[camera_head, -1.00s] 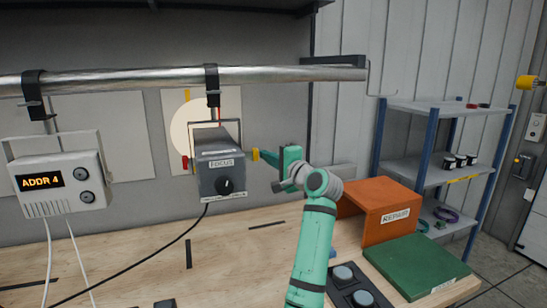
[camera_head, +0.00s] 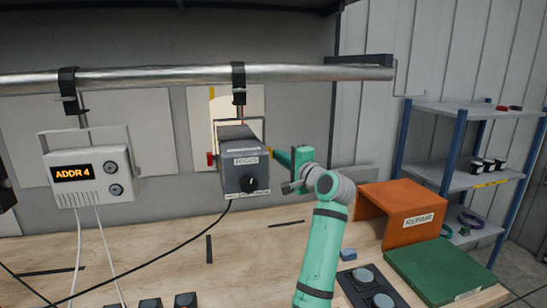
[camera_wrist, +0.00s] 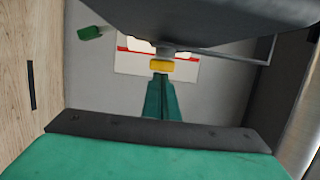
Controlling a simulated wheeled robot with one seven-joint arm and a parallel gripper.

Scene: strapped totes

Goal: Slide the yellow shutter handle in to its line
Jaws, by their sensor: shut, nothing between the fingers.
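The grey FOCUS lamp box (camera_head: 245,182) hangs from the rail by a bracket. A small yellow shutter handle (camera_head: 270,153) shows at its right side, close to the housing; it also shows in the wrist view (camera_wrist: 161,65). My gripper (camera_head: 281,156) is shut and empty, its fingertips at the handle's outer end; exact contact is hard to tell. The lit patch (camera_head: 228,108) on the pale board behind has a straight left edge near a yellow vertical line (camera_head: 211,93). A red line (camera_head: 242,112) stands further right, partly hidden by the bracket. A red handle (camera_head: 211,159) is on the box's left.
The rail (camera_head: 180,76) runs above. A grey ADDR 4 unit (camera_head: 90,176) hangs at left. A black cable (camera_head: 178,244) drops to the bench. An orange REPAIR bin (camera_head: 400,212) and green pad (camera_head: 440,272) are at right. The bench below the lamp is mostly clear.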

